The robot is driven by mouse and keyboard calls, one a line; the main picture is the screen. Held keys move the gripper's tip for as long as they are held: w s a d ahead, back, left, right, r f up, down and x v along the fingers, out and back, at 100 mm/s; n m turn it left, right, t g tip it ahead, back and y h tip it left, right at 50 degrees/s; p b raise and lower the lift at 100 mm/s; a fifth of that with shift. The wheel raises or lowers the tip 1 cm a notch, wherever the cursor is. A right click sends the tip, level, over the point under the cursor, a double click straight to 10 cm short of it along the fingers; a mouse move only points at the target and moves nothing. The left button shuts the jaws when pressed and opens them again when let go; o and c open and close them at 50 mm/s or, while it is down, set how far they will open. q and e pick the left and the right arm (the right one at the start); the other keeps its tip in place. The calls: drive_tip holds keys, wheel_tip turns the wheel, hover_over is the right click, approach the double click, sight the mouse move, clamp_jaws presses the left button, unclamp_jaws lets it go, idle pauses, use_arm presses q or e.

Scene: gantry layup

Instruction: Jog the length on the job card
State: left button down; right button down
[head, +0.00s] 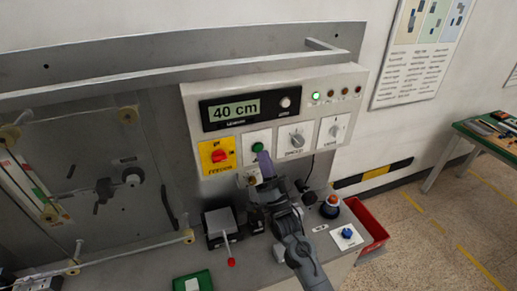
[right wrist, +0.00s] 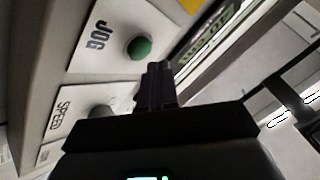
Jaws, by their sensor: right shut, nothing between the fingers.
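The grey control panel carries a display (head: 235,111) reading "40 cm". Below it is the green JOG button (head: 257,136); in the right wrist view the button (right wrist: 138,48) sits on a white plate marked "JOG". My right gripper (head: 265,160) is shut and empty, its fingertips just below the button in the head view. In the right wrist view the fingertips (right wrist: 157,68) are beside the button; I cannot tell whether they touch the panel. The button's face is uncovered there. My left gripper is not in view. I cannot make out a job card.
A red switch on a yellow plate (head: 219,156) is left of JOG, and two grey knobs (head: 296,139) are right of it. A red-tipped lever (head: 231,262) and a red mushroom button (head: 331,204) stand below. A lamp (head: 316,95) glows green.

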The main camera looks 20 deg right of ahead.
drive_tip(key=s+p, duration=0.3)
drive_tip(key=s, duration=0.2)
idle(0.3)
idle(1.7)
